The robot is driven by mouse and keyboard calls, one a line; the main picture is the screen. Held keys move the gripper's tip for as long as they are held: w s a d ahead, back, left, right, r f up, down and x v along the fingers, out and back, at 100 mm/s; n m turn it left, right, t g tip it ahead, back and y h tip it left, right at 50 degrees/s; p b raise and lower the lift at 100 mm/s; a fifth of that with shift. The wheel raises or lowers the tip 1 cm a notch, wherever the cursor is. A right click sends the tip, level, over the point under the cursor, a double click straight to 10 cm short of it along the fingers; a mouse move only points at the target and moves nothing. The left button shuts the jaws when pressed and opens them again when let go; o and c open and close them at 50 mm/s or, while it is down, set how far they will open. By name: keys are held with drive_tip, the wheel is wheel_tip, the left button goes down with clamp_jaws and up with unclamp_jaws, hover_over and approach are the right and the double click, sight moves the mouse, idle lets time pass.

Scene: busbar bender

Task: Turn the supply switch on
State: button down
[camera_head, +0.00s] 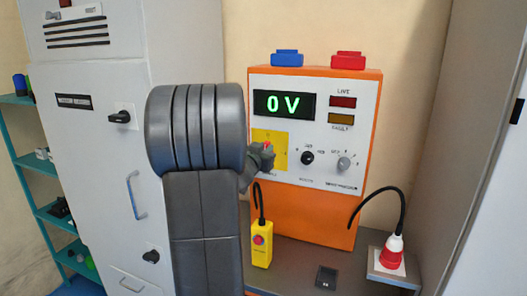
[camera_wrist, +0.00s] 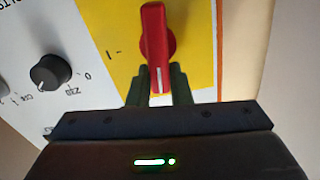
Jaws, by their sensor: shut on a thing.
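The supply switch is a red rotary handle (camera_wrist: 155,40) on a yellow plate (camera_wrist: 192,45) in the wrist view. A white line runs along its lower end, and an "I" mark sits to its left. My gripper (camera_wrist: 158,82) is shut on the handle's lower end, one dark finger on each side. In the head view my gripper (camera_head: 262,158) is at the yellow plate (camera_head: 278,137) on the orange supply unit (camera_head: 301,218). It hides most of the handle there. The green display (camera_head: 283,104) reads 0 V.
A black knob (camera_head: 307,158) and a grey knob (camera_head: 344,163) sit right of the switch. A red plug (camera_head: 392,252) stands right. A grey cabinet (camera_head: 95,160) is on the left.

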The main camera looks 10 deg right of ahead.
drive_tip(key=m+b, duration=0.2)
drive_tip(key=m, duration=0.2)
drive_tip(key=d+f+m+b, duration=0.1)
drive_tip(key=m+b, duration=0.1)
drive_tip(key=m, duration=0.2)
drive_tip(key=s+f+m+b, duration=0.1)
drive_tip(key=m+b, duration=0.2)
drive_tip(key=m, duration=0.1)
drive_tip(key=shift+s+d+m, duration=0.1)
drive_tip(key=shift+d+m, duration=0.2)
drive_tip(key=shift+d, duration=0.1)
drive_tip(key=shift+f+m+b, duration=0.2)
drive_tip(key=shift+m+b, duration=0.35)
drive_tip(key=shift+m, duration=0.35)
drive_tip(key=shift+f+m+b, duration=0.15)
drive_tip(key=shift+m+b, duration=0.35)
drive_tip(key=shift+m, duration=0.4)
drive_tip(key=c, duration=1.3)
unclamp_jaws()
drive_tip(key=shift+s, duration=0.1)
drive_tip(key=v, duration=1.3)
drive_tip(key=shift+s+a, duration=0.25)
